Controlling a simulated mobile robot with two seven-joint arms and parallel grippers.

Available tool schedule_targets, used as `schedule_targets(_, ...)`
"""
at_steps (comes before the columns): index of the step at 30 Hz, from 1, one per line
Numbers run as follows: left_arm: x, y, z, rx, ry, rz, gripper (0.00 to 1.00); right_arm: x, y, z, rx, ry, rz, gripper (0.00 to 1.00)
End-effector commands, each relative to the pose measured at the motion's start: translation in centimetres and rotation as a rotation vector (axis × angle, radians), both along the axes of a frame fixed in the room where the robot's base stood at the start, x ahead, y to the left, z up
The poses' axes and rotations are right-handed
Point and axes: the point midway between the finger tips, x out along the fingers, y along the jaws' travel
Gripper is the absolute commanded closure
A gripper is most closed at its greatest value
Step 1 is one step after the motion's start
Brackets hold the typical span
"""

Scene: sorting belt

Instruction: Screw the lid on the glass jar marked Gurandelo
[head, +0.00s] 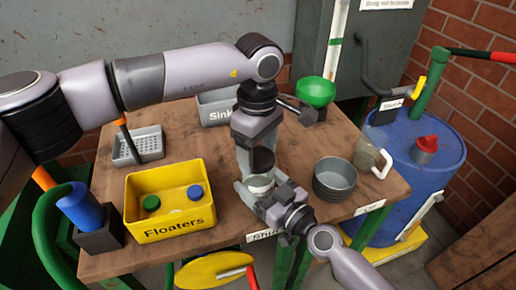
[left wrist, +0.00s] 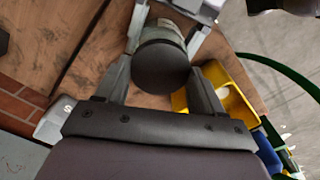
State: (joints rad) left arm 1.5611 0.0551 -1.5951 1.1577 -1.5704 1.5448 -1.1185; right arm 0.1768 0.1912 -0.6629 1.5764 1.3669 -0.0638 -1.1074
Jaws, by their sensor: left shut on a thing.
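A dark round lid (head: 262,160) sits between the fingers of my left gripper (head: 260,166), which points straight down and is shut on it. In the left wrist view the lid (left wrist: 161,67) shows face-on between the two fingers. The pale glass jar (head: 260,184) is directly below, and part of it shows behind the lid in the left wrist view (left wrist: 166,28). I cannot tell whether lid and jar touch. My right gripper (head: 262,192) comes from the front right and is shut around the jar. No name on the jar is readable.
A yellow Floaters bin (head: 180,239) with blue and green-topped items stands left. A grey Sink bin (head: 207,105), a grey basket (head: 128,158) and a green funnel (head: 315,91) are behind.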

Motion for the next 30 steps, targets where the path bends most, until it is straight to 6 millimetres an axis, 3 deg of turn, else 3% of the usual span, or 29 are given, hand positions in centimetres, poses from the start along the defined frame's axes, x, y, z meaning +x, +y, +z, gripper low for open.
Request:
schedule_targets(24, -0.02, -0.03, 0.01, -0.002, -0.001, -1.306, 0.64, -0.02, -0.03, -0.1, -0.001, 0.002, 0.0, 1.0)
schedule_targets(30, -0.02, -0.03, 0.0, -0.002, -0.001, -1.548, 0.64, -0.01, -0.03, -0.11, -0.001, 0.003, 0.0, 1.0)
